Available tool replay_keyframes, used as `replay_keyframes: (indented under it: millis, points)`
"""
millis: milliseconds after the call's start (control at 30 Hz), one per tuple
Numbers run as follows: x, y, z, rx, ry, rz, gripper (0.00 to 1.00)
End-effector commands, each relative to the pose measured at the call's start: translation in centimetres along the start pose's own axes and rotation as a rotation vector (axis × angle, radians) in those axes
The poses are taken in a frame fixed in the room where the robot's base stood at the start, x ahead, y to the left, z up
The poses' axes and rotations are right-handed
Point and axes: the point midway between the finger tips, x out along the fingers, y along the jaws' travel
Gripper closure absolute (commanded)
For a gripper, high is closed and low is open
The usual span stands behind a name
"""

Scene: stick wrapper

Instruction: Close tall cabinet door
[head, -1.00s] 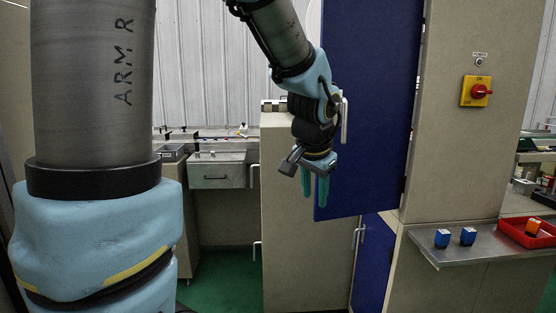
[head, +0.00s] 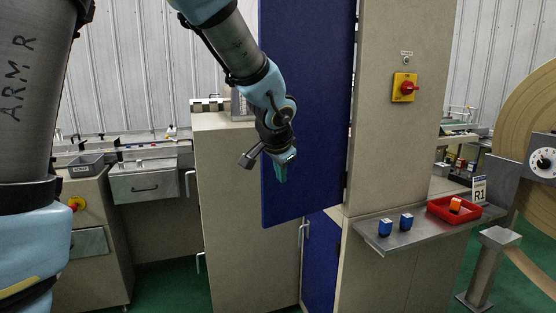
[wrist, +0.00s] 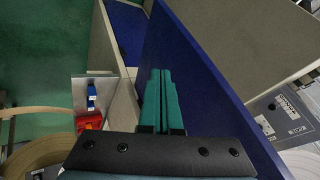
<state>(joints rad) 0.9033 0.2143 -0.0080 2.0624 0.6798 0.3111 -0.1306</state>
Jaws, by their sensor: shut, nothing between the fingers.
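The tall blue cabinet door (head: 315,130) stands swung open from the beige cabinet (head: 395,140), hinged along the cabinet's left edge. In the wrist view the door (wrist: 200,70) runs diagonally close to the right of my fingers. My gripper (head: 284,168) has teal fingers and is in front of the door's lower left part in the head view. The fingers (wrist: 163,100) lie together with nothing between them. I cannot tell whether they touch the door. A lower blue door (head: 320,262) shows beneath the tall one. The cabinet's inside is mostly hidden by the tall door.
A metal shelf (head: 408,236) juts out at the right with two blue blocks and a red tray (head: 466,211). A yellow switch plate (head: 404,87) is on the cabinet. A large tan disc (head: 525,110) stands far right. A beige cabinet (head: 240,200) stands at left. Green floor shows below.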

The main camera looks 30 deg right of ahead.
Motion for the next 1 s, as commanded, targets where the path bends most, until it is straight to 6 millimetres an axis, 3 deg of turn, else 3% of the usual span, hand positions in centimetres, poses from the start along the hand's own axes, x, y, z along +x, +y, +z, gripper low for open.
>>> replay_keyframes:
  millis: [133, 300, 1000]
  points:
    - [0.9, -2.1, -0.1, -0.004, -0.002, -0.001, 1.00]
    - [1.8, -3.3, -0.1, -0.002, -0.001, 0.000, 1.00]
    - [2.1, -3.6, 0.2, -0.002, 0.001, -0.001, 1.00]
